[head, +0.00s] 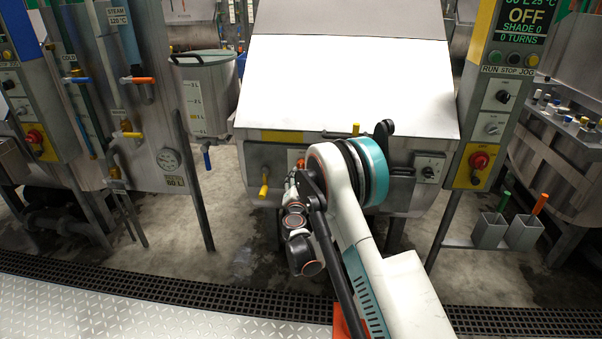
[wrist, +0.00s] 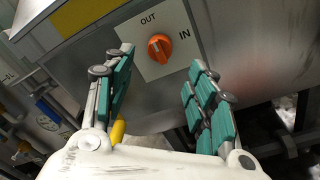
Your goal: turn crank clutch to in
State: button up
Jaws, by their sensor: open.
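The crank clutch is an orange knob (wrist: 160,47) on a pale plate (wrist: 140,62) marked OUT and IN in the wrist view. OUT stands above the knob and IN to its upper right. I cannot tell for sure which mark the knob points at. My gripper (wrist: 162,66) is open and empty, its two green-padded fingers spread on either side below the knob, apart from it.
A yellow handle (head: 264,187) sticks out left of the plate. The steel dye machine (head: 345,85) fills the middle. A control column (head: 490,115) with a red stop button (head: 479,160) stands right. A grey bucket (head: 205,95) hangs left.

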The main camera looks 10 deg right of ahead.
jog(key=b+x, duration=0.2)
jog(key=x, duration=0.6)
jog(key=c, duration=1.1)
